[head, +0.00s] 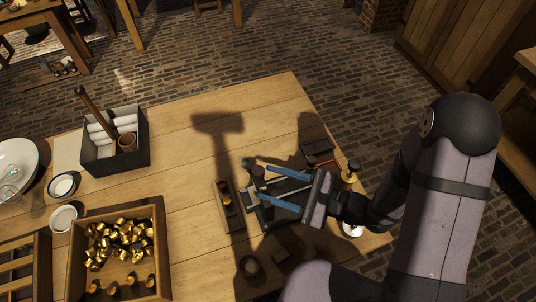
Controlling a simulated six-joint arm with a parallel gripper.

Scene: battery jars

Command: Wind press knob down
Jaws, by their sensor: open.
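A small dark metal device (290,186), which looks like the press, stands near the right end of the wooden table, partly hidden by my gripper. A dark upright cylinder (258,171), possibly its knob, shows near the fingertips. My gripper (248,178) reaches in from the right with its two blue fingers apart, pointing left over the device. The cylinder appears to be between the finger ends; I cannot tell whether either finger touches it. Nothing is visibly held.
A narrow wooden holder (222,205) stands just left of the device. A wooden box (75,262) of brass caps is at the lower left. A dark box (143,158) holds white rolls. The table (190,155) is clear at the middle back.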

